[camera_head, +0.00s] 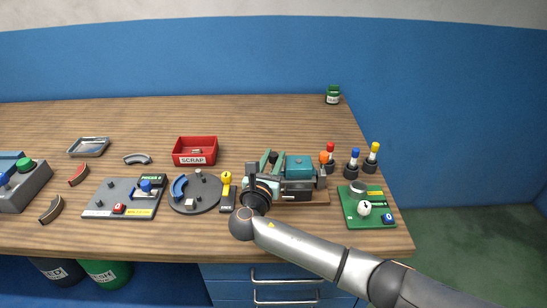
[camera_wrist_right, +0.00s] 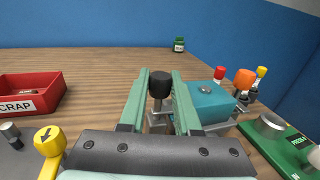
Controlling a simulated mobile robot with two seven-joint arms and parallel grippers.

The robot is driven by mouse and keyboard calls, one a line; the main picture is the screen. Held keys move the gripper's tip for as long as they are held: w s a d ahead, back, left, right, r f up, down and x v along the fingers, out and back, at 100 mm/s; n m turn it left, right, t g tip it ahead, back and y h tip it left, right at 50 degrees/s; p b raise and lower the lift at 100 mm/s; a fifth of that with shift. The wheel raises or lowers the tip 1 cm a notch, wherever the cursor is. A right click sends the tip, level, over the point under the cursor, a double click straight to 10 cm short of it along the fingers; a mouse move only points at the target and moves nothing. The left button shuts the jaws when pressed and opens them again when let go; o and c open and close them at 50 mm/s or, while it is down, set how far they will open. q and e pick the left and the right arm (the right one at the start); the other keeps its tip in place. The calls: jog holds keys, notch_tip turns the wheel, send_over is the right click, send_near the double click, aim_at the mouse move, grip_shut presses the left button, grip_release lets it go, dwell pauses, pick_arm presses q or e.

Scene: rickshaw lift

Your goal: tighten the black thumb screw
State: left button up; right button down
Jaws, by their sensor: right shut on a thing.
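The black thumb screw (camera_wrist_right: 160,84) has a round knurled-looking head and stands upright in the right wrist view; its small dark head (camera_head: 273,157) also shows in the head view. My right gripper (camera_wrist_right: 161,78) has its two long green fingers on either side of this head and is shut on it. In the head view the right gripper (camera_head: 268,159) reaches over the device with the teal block (camera_head: 300,167). The lower part of the screw is partly hidden between the fingers. My left gripper is not in view.
The teal block (camera_wrist_right: 208,103) stands close right of the fingers. A red scrap tray (camera_head: 195,158) lies to the left, and a yellow-knobbed part (camera_head: 227,180) is near my wrist. Coloured-handled tools (camera_head: 352,165) and a green board (camera_head: 355,217) are at right. The table's back is mostly clear.

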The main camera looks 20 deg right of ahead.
jog(key=c, duration=0.6)
grip_release()
jog(key=v, duration=1.2)
jog(key=shift+s+a, duration=0.1)
jog(key=shift+s, duration=0.15)
